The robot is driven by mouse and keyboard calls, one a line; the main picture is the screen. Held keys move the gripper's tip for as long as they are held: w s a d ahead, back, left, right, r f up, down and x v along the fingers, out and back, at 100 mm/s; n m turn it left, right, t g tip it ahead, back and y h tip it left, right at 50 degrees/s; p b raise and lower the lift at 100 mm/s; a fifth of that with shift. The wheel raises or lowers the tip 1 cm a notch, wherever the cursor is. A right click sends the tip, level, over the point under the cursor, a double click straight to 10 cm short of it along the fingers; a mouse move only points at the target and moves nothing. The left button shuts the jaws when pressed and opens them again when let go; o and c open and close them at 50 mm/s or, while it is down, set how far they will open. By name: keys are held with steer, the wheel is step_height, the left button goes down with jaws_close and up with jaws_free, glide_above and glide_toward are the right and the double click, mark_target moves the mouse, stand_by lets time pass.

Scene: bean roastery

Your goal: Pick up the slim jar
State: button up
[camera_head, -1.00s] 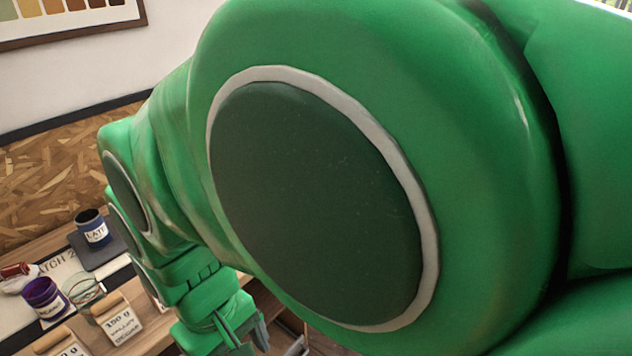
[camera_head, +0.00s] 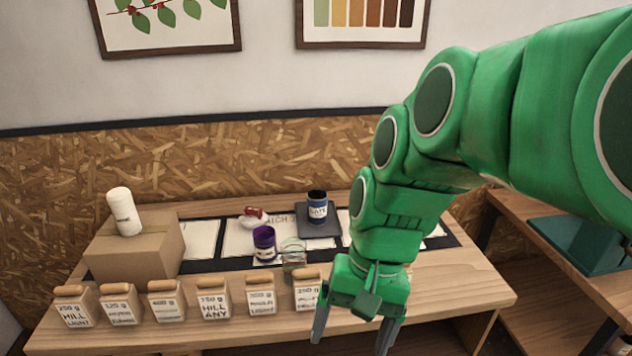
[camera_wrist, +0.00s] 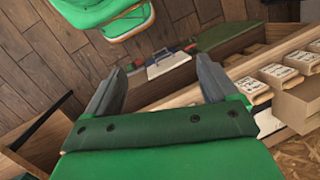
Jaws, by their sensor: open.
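No label names a slim jar, so I cannot tell for sure which it is. The slimmest vessel is a tall white cylinder (camera_head: 124,212) with small dark print, standing on a cardboard box (camera_head: 135,250) at the table's left end. A purple jar (camera_head: 264,243), a clear glass jar (camera_head: 293,256) and a dark blue labelled jar (camera_head: 317,208) stand near the table's middle. My gripper (camera_head: 351,332) is open and empty, pointing down at the table's front edge, right of the jars and apart from them. Its two fingers also show in the wrist view (camera_wrist: 160,85), with nothing between them.
Several wood-topped labelled bags (camera_head: 215,298) line the front of the table (camera_head: 450,290). A dark pad (camera_head: 318,228) bears the blue jar. A white and red item (camera_head: 253,217) lies behind the purple jar. Another table with a teal tray (camera_head: 580,243) stands right.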

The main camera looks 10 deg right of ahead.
steer(key=w+a+r+m+y, duration=0.1)
steer(key=w+a+m+y, duration=0.25)
steer(key=w, duration=0.55)
steer(key=w+a+m+y, duration=0.25)
steer(key=w+m, duration=0.25)
steer(key=w, duration=0.4)
steer(key=w+d+f+m+t+y, duration=0.1)
steer(key=w+d+m+t+y, duration=0.15)
steer(key=w+m, duration=0.45)
steer(key=w+d+f+m+t+y, duration=0.1)
steer(key=w+d+m+t+y, duration=0.2)
steer(key=w, duration=0.8)
steer(key=h, duration=0.1)
glide_toward(289, 251)
steer(key=s+a+r, duration=0.1)
steer(key=s+a, duration=0.1)
steer(key=a, duration=0.1)
steer(key=shift+n+g, duration=0.25)
steer(key=shift+g, duration=0.1)
steer(key=shift+w+x, duration=0.2)
steer(key=shift+x, duration=3.15)
steer(key=shift+r, duration=0.1)
steer(key=c, duration=0.8)
